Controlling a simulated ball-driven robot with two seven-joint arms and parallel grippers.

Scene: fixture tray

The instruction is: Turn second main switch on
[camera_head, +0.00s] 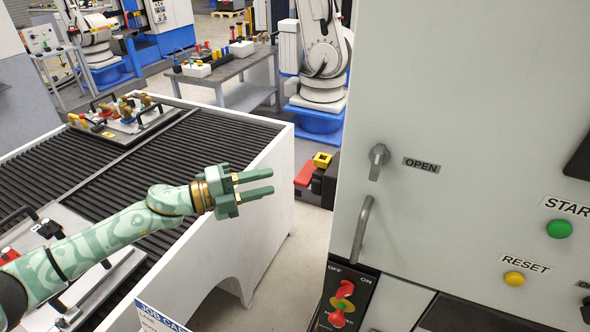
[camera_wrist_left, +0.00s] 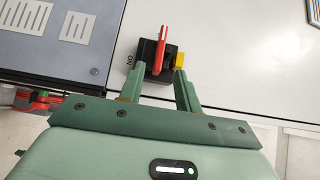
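A main switch with a red handle (camera_head: 341,303) and yellow parts sits on a black panel marked OFF and ON, low on the grey cabinet (camera_head: 455,120). In the left wrist view, a red switch handle (camera_wrist_left: 163,46) stands on a black base with a yellow piece at its right and an ON mark at its left. I cannot tell if this is the same switch. My left gripper (camera_head: 272,181) is open and empty, apart from the cabinet in the head view. In its wrist view its fingers (camera_wrist_left: 158,70) point toward the switch. My right gripper is not in view.
A bar handle (camera_head: 361,230) and an OPEN knob (camera_head: 378,160) stick out from the cabinet. A green START button (camera_head: 559,229) and a yellow RESET button (camera_head: 514,278) are at right. A roller conveyor (camera_head: 180,165) with fixture trays lies at left. Open floor separates conveyor and cabinet.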

